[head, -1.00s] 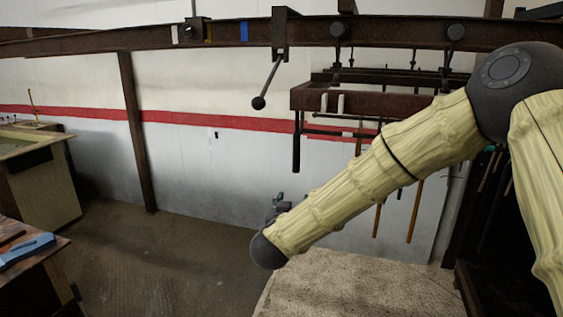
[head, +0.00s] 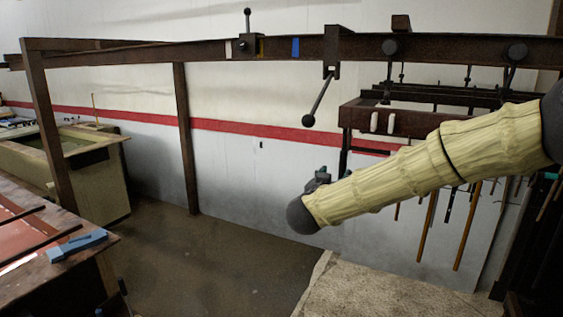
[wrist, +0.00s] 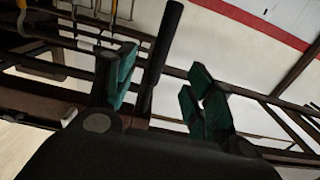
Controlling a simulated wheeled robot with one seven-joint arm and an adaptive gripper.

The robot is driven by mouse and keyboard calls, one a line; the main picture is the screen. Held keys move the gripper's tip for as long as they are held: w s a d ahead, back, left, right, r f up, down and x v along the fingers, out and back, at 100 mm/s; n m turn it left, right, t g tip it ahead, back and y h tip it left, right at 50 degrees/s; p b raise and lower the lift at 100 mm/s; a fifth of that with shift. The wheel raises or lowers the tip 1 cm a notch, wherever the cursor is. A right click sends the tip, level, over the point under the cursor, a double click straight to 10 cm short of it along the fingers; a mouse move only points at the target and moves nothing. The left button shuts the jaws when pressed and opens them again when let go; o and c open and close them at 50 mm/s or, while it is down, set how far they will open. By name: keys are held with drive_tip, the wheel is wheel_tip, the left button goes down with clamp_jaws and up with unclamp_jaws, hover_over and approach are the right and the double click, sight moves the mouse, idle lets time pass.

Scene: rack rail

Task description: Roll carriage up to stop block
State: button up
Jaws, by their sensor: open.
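The carriage (head: 425,125) is a dark rust-brown rack hanging by two black rollers from the overhead rail (head: 130,55). A black vertical bar (head: 345,150) hangs from its left end. The stop block (head: 245,45), dark with an upright knob, sits on the rail to the left, well apart from the carriage. My gripper (head: 318,180) is beside the bar's lower end, largely hidden by my arm in the head view. In the wrist view my gripper (wrist: 163,88) is open, with green fingers on either side of the black bar (wrist: 164,55). Contact cannot be told.
A bracket with a ball-ended lever (head: 320,98) hangs from the rail between carriage and stop block. White, yellow and blue marks (head: 296,47) show on the rail. A post (head: 187,140) supports it. A bench with a blue tool (head: 76,246) stands left. The middle floor is clear.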

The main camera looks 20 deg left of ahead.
sight(341, 169)
drive_tip(key=shift+w, duration=2.5)
drive_tip(key=shift+w+d, duration=0.1)
drive_tip(key=shift+w, duration=1.2)
drive_tip(key=shift+c, duration=0.4)
clamp_jaws()
